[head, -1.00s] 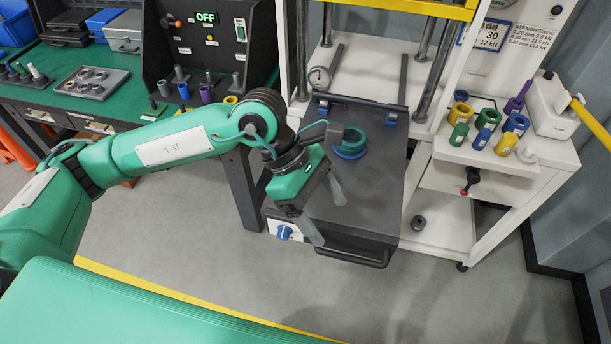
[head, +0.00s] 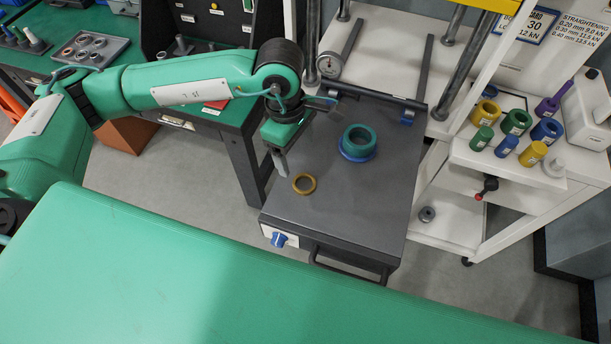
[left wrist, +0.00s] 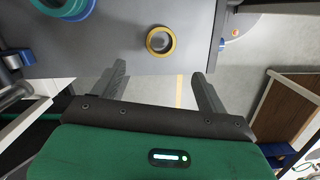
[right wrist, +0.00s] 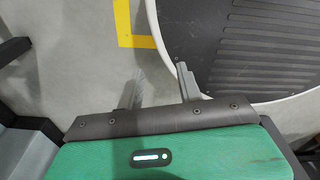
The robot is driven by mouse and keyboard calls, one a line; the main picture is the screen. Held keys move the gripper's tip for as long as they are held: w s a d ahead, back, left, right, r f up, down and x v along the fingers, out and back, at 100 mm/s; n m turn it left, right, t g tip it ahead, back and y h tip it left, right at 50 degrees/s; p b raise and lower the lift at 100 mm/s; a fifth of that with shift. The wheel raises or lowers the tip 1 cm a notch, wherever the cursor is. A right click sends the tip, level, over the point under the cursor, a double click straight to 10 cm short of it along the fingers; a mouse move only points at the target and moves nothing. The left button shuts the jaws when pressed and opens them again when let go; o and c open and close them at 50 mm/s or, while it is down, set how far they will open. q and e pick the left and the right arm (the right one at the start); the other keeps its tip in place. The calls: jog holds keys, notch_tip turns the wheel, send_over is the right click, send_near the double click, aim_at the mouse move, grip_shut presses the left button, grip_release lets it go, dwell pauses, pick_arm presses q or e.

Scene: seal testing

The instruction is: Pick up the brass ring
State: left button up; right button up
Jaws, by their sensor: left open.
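The brass ring (head: 304,192) lies flat on the dark press table (head: 345,215), near its left edge. It also shows in the left wrist view (left wrist: 150,43), beyond the fingertips and roughly centred between them. My left gripper (head: 303,137) is open and empty, above the table's left edge and apart from the ring. Its two spread fingers show in the left wrist view (left wrist: 160,72). My right gripper (right wrist: 160,72) is open and empty over the floor, and is out of the head view.
A teal ring (head: 359,131) rests on a blue ring (head: 357,157) behind and right of the brass ring. Several coloured cylinders sit on the white shelf (head: 505,165) at right. The table's front right is clear.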

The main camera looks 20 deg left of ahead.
pick_arm(q)
send_near(305, 186)
jog(key=shift+w+a+f+p, duration=0.15)
jog(key=shift+a+f+p, duration=0.1)
jog(key=shift+f+p, duration=0.2)
jog(key=shift+w+f, duration=0.1)
jog(key=shift+f, duration=0.15)
jog(key=shift+s+d+f+p, duration=0.2)
jog(key=shift+f+p, duration=0.25)
jog(key=shift+p, duration=0.15)
jog(key=f+p, duration=0.2)
jog(key=f, duration=0.1)
jog(key=shift+s+d+f, duration=0.1)
jog(key=shift+s+d, duration=0.05)
jog(key=shift+d, duration=0.2)
jog(key=shift+f, duration=0.55)
jog(key=c, duration=1.2)
jog(key=shift+o, duration=0.2)
pick_arm(e)
jog(key=r, duration=0.4)
jog(key=shift+s+d+r, duration=0.15)
jog(key=shift+s+r, duration=0.05)
jog(key=shift+r, duration=0.05)
pick_arm(q)
jog(key=shift+r, duration=0.1)
